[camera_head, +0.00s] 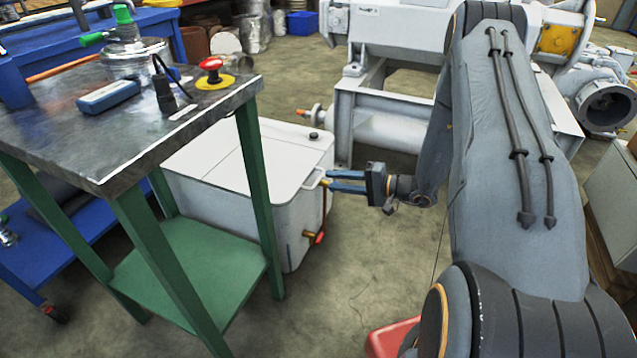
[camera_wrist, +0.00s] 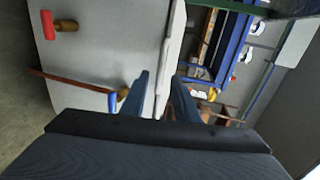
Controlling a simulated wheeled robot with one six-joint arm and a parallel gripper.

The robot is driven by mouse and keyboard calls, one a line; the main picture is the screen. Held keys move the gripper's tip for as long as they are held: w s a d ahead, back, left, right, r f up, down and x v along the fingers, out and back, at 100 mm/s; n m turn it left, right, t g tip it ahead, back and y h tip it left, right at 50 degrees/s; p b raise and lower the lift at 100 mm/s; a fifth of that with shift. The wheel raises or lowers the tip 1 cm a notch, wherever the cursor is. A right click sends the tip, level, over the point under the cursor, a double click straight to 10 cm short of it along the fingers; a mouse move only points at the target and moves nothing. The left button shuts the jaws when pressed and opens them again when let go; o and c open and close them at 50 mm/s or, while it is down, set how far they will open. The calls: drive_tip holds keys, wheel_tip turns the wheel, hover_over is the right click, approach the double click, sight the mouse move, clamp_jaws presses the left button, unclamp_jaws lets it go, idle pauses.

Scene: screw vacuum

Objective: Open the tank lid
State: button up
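The white tank (camera_head: 285,240) stands on the floor behind the green-legged table. Its flat lid (camera_head: 270,155) lies shut on top, with a small handle (camera_head: 314,179) at the right edge. My gripper (camera_head: 330,181) reaches in from the right, level with the lid edge, its two blue fingers apart at the handle. In the wrist view my gripper (camera_wrist: 160,85) is open, with a pale edge of the lid or handle between its fingers. I cannot tell whether the fingers touch it. The tank side (camera_wrist: 100,60) fills the left of that view.
The dark-topped table (camera_head: 60,135) holds a red emergency button (camera_head: 211,68) and a blue device (camera_head: 108,96); one table leg (camera_head: 258,170) stands before the tank. A red-handled valve (camera_head: 315,238) sticks out of the tank's side. A large white machine (camera_head: 400,30) stands behind.

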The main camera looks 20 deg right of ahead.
sight(319, 178)
drive_tip(key=b+x, duration=0.1)
drive_tip(key=x, duration=0.5)
drive_tip(key=shift+a, duration=0.1)
drive_tip(key=shift+f, duration=0.1)
clamp_jaws()
